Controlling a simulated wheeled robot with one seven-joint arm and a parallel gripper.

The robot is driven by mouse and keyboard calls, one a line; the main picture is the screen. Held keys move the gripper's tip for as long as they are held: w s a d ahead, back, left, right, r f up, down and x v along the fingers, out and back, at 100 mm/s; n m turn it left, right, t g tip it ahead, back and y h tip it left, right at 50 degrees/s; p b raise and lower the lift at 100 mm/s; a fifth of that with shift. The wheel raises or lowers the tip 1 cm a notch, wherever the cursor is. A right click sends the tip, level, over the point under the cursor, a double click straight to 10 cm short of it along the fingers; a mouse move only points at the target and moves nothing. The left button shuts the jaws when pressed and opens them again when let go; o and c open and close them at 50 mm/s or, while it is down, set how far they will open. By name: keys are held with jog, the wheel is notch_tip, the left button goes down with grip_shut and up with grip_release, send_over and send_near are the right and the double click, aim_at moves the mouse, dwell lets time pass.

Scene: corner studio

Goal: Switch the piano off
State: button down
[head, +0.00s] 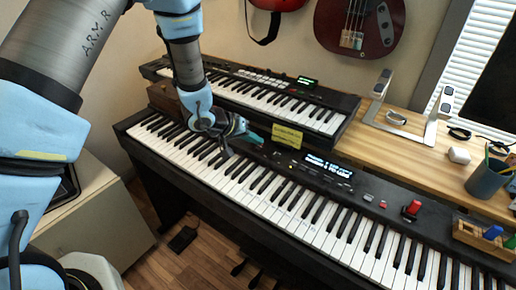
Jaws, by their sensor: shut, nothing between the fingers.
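The piano (270,205) is a long black digital one with a wooden shelf along its back. Its display (328,168) is lit with white text. A red knob or button (412,208) stands up at the right of its panel, with small buttons to its left. I cannot tell which control is the power switch. My gripper (240,134) is shut and empty. It is over the left part of the piano, near the back of the keys and left of a yellow note (287,135). I cannot tell whether it touches the piano. My gripper and wrist hide part of the panel and keys there.
A smaller keyboard (262,92) with a lit green display sits behind the piano. A metal stand (432,120), a pen cup (486,178) and a wooden holder (484,235) are at the right. A pale cabinet (95,215) stands at the left. Guitars hang on the wall.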

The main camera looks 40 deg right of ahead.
jog(key=shift+f, duration=0.2)
dwell(0.5)
jog(key=shift+f, duration=0.2)
jog(key=shift+f, duration=0.35)
dwell(0.5)
jog(key=shift+r, duration=0.1)
jog(key=shift+r+p, duration=0.6)
jog(key=shift+r, duration=0.1)
notch_tip(320, 180, up, 5)
jog(key=p, duration=0.4)
jog(key=shift+p, duration=0.35)
jog(key=shift+r, duration=0.1)
